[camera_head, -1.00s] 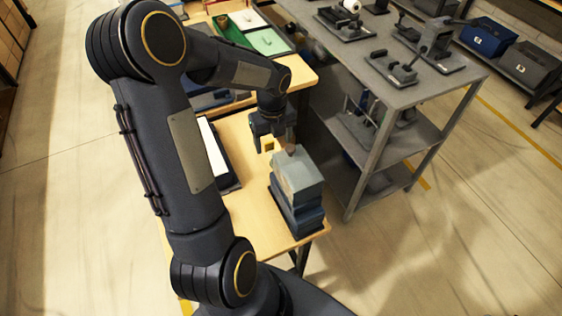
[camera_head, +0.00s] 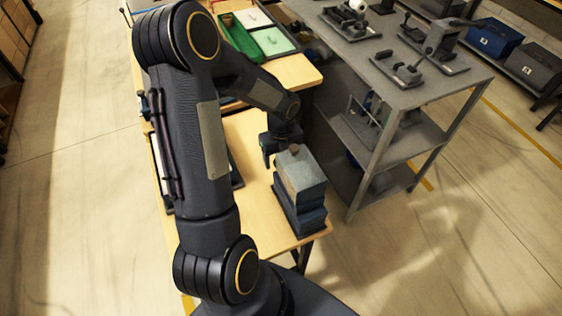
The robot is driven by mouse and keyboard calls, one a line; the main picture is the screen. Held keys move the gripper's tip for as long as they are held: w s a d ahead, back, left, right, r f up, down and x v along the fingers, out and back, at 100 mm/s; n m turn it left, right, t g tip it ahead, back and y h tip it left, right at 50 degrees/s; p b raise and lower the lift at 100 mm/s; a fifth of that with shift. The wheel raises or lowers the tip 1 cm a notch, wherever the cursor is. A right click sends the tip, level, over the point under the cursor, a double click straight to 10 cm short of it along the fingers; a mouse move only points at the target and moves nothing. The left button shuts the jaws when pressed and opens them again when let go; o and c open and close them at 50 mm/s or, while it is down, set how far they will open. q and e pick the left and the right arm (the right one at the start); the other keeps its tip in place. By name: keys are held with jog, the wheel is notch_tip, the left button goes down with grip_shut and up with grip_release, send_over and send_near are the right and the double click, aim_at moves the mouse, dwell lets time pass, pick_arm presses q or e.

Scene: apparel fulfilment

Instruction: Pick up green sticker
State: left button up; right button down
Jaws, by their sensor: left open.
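A light green sheet (camera_head: 272,41), which may be the green sticker, lies flat in a tray on the far table, beside a white sheet (camera_head: 253,19) and a darker green strip (camera_head: 238,40). I cannot tell for sure which is the sticker. My left gripper (camera_head: 281,158) points down at the back left of a stack of grey and dark blue folded pieces (camera_head: 303,186) on the near table. It is open, and I see nothing held in it. Its fingertips are partly hidden by the stack. My right gripper is out of view.
The wooden near table (camera_head: 252,222) has bare room left of and in front of the stack. A dark-edged tray (camera_head: 236,172) is partly hidden behind my left arm. A grey metal shelf table (camera_head: 400,92) with dark fixtures stands close on the right.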

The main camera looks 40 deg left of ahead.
pick_arm(q)
jog(key=shift+f, duration=0.25)
jog(key=shift+c, duration=0.4)
jog(key=c, duration=0.7)
